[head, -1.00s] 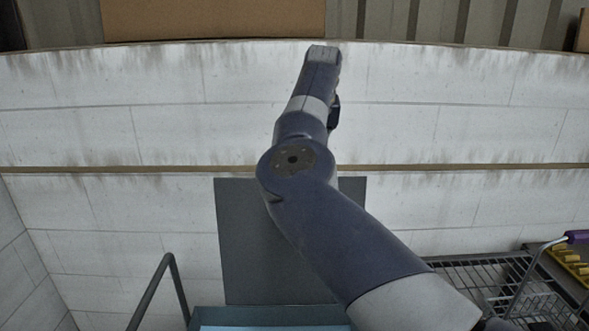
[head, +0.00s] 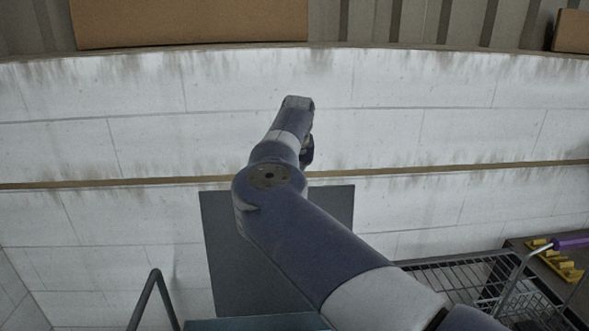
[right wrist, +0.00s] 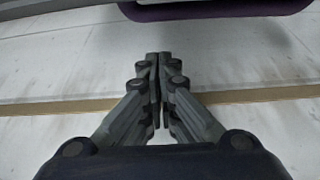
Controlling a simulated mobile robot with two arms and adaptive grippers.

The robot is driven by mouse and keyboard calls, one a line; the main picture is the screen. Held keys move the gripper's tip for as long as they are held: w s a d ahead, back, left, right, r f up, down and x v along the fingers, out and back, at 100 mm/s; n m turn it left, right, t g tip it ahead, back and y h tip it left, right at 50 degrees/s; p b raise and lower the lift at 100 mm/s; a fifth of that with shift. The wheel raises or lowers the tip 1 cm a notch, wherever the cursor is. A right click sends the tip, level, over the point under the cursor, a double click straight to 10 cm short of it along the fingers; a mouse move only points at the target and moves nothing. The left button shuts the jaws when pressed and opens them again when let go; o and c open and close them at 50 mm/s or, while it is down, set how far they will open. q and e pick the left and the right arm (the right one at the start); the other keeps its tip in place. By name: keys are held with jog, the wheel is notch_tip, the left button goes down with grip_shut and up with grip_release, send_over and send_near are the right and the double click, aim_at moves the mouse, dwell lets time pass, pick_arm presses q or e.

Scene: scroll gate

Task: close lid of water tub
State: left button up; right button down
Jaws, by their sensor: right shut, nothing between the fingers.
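A flat grey panel (head: 230,255), which looks like the raised lid, stands upright against the white wall, partly hidden behind my right arm. At its foot, the top of a blue-grey tub (head: 260,323) shows at the bottom edge of the head view; the rest is cut off. My right arm reaches up across the panel. In the right wrist view my right gripper (right wrist: 158,60) is shut and empty, its fingertips together in front of the white wall. In the head view only a dark part beside the wrist shows. My left gripper is out of view.
A grey bent rail (head: 154,295) rises at the lower left. The white block wall (head: 450,130) fills the back, with a cardboard box (head: 190,22) above.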

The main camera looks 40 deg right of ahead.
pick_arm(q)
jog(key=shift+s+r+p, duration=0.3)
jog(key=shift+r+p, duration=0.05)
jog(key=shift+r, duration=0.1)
pick_arm(e)
jog(key=s, duration=0.1)
jog(key=s+a, duration=0.1)
jog(key=shift+s+a+r, duration=0.1)
jog(key=shift+s+a, duration=0.2)
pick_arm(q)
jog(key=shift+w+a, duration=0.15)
pick_arm(e)
jog(key=shift+d, duration=0.15)
